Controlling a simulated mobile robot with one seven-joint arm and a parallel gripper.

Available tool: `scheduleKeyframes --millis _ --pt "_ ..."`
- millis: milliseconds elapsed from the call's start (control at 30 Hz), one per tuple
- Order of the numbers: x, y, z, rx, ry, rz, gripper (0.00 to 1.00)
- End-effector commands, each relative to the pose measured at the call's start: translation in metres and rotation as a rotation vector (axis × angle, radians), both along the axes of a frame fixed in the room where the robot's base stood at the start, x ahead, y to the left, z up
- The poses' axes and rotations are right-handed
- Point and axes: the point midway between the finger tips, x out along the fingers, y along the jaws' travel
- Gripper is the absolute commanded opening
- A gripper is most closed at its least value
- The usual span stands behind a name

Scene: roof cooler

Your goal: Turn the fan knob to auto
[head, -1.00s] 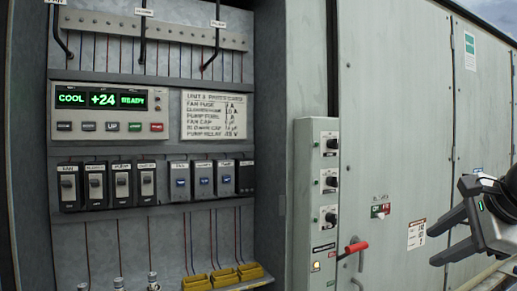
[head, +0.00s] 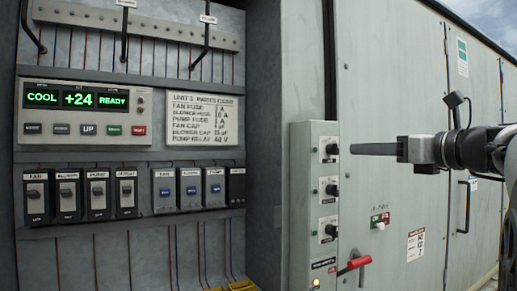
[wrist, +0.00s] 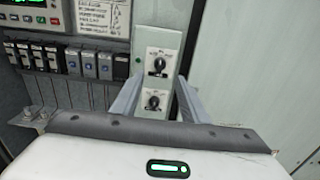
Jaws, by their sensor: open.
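A narrow grey control box (head: 313,205) carries three black knobs in a column: the top knob (head: 332,148), the middle knob (head: 332,189) and the bottom knob (head: 331,230). Their labels are too small to read, so I cannot tell which is the fan knob or where auto lies. My gripper (head: 352,149) points left, level with the top knob and just right of it, with a small gap. In the wrist view my open gripper (wrist: 158,83) has its fingers either side of the box, with an upper knob (wrist: 158,65) and a lower knob (wrist: 153,102) showing between them.
Left of the box is an open cabinet with a green display (head: 78,98) and a row of breakers (head: 67,195). A red-handled lever (head: 354,265) sticks out below the knobs. A red and green switch (head: 380,219) sits on the grey door. Space before the door is free.

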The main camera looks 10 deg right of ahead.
Motion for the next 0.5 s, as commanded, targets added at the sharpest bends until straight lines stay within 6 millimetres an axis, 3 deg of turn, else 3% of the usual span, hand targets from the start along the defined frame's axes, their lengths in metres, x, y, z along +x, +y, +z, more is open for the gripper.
scheduleKeyframes --millis 300,500 --pt "0.062 0.024 0.001 0.0 0.001 0.003 0.41" --pt "0.083 0.031 0.0 -0.001 0.001 0.001 0.41"
